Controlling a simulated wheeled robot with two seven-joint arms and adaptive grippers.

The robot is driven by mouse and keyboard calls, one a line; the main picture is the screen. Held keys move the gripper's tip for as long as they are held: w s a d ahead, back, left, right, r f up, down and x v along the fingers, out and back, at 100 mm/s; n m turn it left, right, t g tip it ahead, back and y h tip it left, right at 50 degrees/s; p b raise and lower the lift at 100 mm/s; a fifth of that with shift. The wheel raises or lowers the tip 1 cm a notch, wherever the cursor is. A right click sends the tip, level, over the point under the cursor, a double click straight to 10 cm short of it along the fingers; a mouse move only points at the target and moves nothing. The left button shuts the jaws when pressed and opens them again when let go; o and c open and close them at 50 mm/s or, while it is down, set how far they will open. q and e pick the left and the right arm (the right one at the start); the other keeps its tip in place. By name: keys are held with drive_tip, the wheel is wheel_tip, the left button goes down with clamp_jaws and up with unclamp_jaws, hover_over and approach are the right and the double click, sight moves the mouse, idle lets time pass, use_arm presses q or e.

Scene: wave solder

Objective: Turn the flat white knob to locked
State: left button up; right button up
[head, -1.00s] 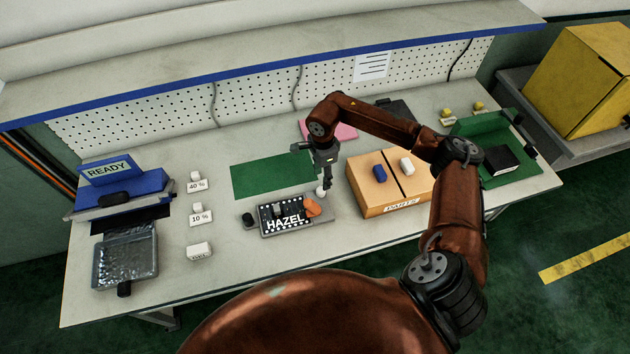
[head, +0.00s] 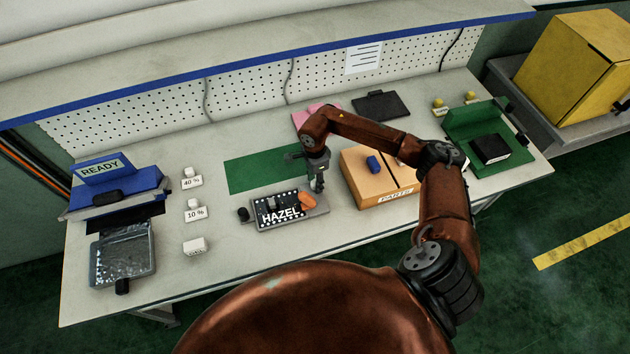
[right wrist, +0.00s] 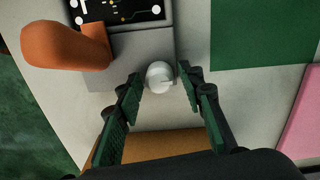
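The flat white knob (right wrist: 160,77) sits at the end of the grey holder (right wrist: 134,63), with a thin mark on its face pointing right in the right wrist view. My right gripper (right wrist: 161,75) is open, with its green-padded fingers on either side of the knob and a narrow gap showing at each side. In the head view my right gripper (head: 317,186) points down at the holder's right end and hides the knob. The dark board marked HAZEL (head: 279,215) lies in the holder. My left gripper is not in view.
An orange piece (head: 307,201) sits on the board's right side, close to the right gripper. A black knob (head: 243,214) is at the holder's left end. A cardboard parts box (head: 378,198) stands to the right. A green mat (head: 255,172) lies flat behind.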

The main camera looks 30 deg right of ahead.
drive_tip(key=c, duration=0.5)
clamp_jaws()
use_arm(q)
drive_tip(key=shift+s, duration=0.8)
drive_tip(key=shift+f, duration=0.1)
use_arm(e)
drive_tip(key=shift+m, duration=0.3)
drive_tip(key=m, duration=0.3)
drive_tip(key=shift+m, duration=0.4)
drive_tip(key=m, duration=0.9)
drive_tip(key=shift+p, duration=0.3)
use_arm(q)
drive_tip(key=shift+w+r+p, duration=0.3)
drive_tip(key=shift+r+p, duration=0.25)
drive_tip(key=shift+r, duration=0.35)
use_arm(e)
drive_tip(key=shift+m, duration=2.3)
